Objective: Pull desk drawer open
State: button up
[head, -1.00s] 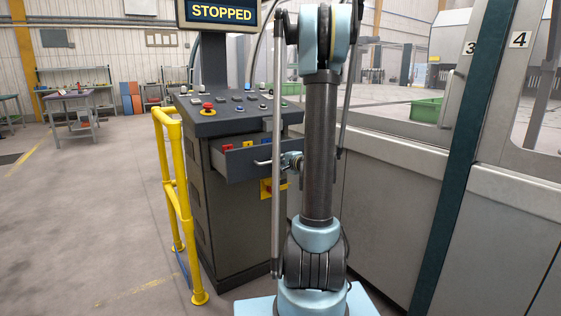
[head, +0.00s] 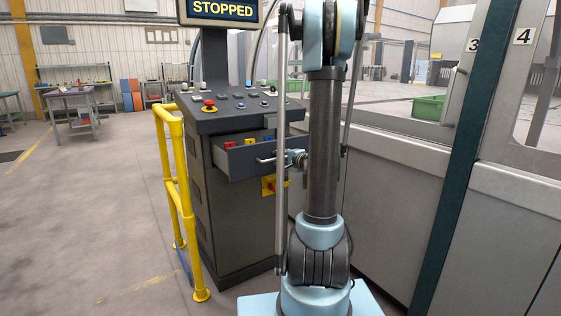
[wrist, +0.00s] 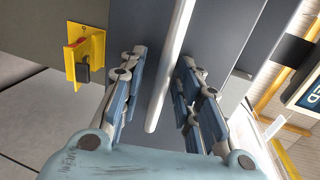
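The desk drawer (head: 245,163) of the grey control desk (head: 240,228) stands part way out, and red, yellow and blue items show inside it. Its bar handle (head: 265,160) sticks out from the front. My gripper (head: 287,158) is at the right part of the handle, partly hidden behind my arm. In the wrist view, the handle bar (wrist: 171,65) runs between the two fingers of my gripper (wrist: 160,85). The fingers are apart, with a visible gap on each side of the bar.
A yellow guard rail (head: 172,190) stands left of the desk. A yellow switch box (wrist: 85,55) sits on the desk below the drawer. The machine's grey panels (head: 385,205) close off the right. Open floor (head: 80,220) lies to the left.

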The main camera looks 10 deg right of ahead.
jog(key=v, duration=1.2)
jog(key=shift+f, duration=0.1)
jog(key=s+a+f+n+g, duration=0.6)
jog(key=s+a+n+g, duration=0.1)
jog(key=s+a, duration=0.4)
jog(key=s+d+f+n+g+h, duration=0.2)
jog(key=s+f+n+h, duration=0.1)
jog(key=s, duration=0.6)
jog(key=s+d+f+n+g+h, duration=0.2)
jog(key=s+n+g+h, duration=0.1)
jog(key=s, duration=0.6)
jog(key=shift+d+f+n, duration=0.3)
jog(key=shift+d+f, duration=0.1)
